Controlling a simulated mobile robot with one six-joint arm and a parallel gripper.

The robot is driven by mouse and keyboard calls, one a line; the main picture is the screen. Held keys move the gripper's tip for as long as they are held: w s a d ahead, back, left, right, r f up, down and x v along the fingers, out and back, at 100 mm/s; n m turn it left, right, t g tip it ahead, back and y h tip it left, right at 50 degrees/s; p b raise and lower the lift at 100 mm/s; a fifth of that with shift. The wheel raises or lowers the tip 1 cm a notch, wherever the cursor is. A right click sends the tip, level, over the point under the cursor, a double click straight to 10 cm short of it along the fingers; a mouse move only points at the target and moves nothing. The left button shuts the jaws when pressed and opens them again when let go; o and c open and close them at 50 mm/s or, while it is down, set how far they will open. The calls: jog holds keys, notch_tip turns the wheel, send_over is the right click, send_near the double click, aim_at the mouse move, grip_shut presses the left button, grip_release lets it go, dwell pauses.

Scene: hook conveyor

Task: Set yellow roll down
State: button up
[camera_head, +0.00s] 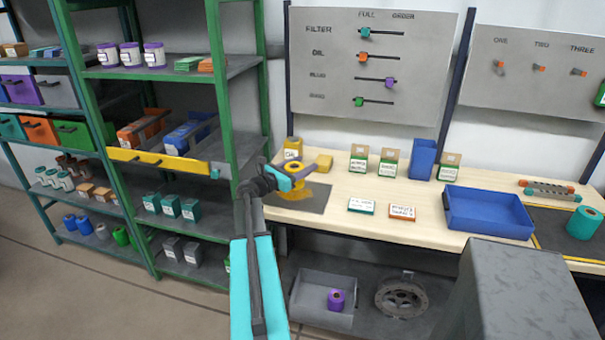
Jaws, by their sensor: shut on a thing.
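My gripper (293,176) is at the left end of the workbench, over a dark grey mat (314,203). It is shut on a yellow roll (294,167), whose top shows between the fingers. The fingers hide part of the roll. A yellow-orange patch (293,193) shows on the mat just below the gripper. The roll appears to be above the mat, but I cannot tell the exact gap.
A yellow labelled container (293,148) and a small yellow block-like thing (324,162) stand close behind the roll. Labelled boxes (358,160), a blue bin (423,158) and a blue tray (487,211) are further right. Green shelving (259,110) rises to the left.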

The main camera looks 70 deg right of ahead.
jog(key=shift+f, duration=0.15)
jog(key=shift+f+p, duration=0.45)
jog(key=shift+f, duration=1.15)
jog(key=shift+f, duration=0.15)
jog(key=o, duration=1.2)
jog(key=shift+c, duration=0.2)
jog(key=b+v, duration=0.2)
jog(key=v, duration=1)
